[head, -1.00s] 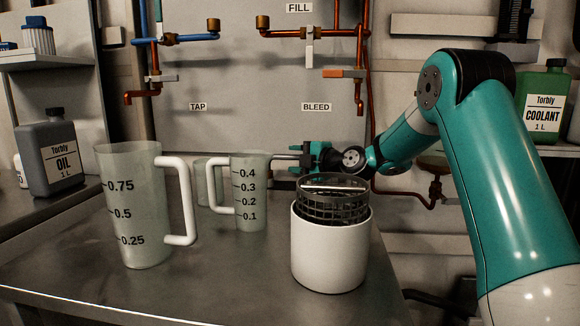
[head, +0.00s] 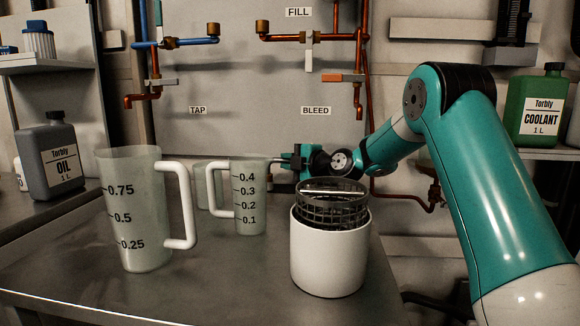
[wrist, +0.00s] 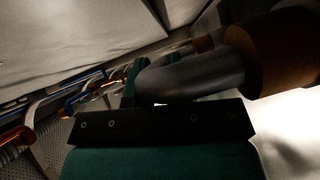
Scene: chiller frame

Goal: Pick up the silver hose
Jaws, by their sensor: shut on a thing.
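My gripper (head: 289,160) is behind the cup with the 0.4 mark and the white canister in the head view, reaching left with its tip by the cup's rim. In the wrist view my gripper (wrist: 150,110) is shut on a grey, curved tube, the silver hose (wrist: 200,78). The hose bends across the jaws and ends at a brown, copper-coloured fitting (wrist: 285,50) at the upper right. In the head view the hose is too small and too much hidden to tell its course.
The smaller measuring cup (head: 250,205) and a larger jug (head: 130,215) stand on the metal table. A white canister (head: 328,255) with a dark mesh basket (head: 333,205) stands close in front of my gripper. Copper taps (head: 358,100) hang on the wall behind.

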